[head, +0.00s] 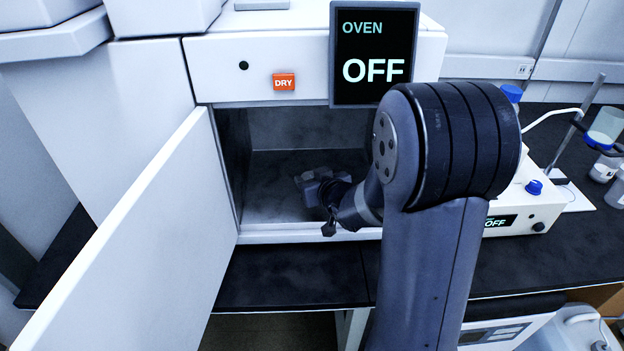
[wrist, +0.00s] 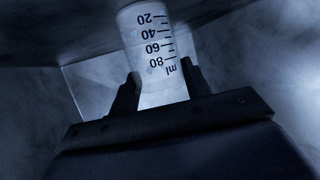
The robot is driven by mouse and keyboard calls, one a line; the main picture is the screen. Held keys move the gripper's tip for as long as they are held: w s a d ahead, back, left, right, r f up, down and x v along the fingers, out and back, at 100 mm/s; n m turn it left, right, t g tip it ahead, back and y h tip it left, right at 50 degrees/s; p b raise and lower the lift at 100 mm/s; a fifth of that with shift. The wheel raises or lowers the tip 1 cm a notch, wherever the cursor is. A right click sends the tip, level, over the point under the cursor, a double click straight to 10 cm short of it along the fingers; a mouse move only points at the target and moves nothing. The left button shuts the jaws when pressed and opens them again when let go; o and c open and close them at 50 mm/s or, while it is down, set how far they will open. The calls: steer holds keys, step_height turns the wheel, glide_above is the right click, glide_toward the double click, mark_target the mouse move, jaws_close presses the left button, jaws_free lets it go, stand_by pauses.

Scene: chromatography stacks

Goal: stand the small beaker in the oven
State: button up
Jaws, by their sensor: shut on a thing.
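The small beaker (wrist: 151,50) shows in the wrist view with dark volume marks up to 80 ml, upside down in that picture. My gripper (wrist: 162,84) is shut on it, one dark finger on each side. In the head view my gripper (head: 308,185) is inside the oven chamber, and the beaker there is too small and dark to make out clearly. The oven (head: 220,80) has its white door (head: 135,240) swung wide open to the left. Its display (head: 374,52) reads OFF. I cannot tell whether the beaker touches the chamber floor (head: 265,205).
An orange DRY button (head: 284,82) is on the oven front. A white device (head: 520,205), also reading OFF, stands right of the oven on the black bench (head: 285,275). The open door bounds the left side. My arm hides part of the chamber's right side.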

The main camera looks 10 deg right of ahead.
steer(key=o, duration=1)
steer(key=shift+f, duration=0.1)
steer(key=shift+r, duration=0.2)
steer(key=shift+p+v, duration=1.15)
steer(key=shift+v, duration=4.8)
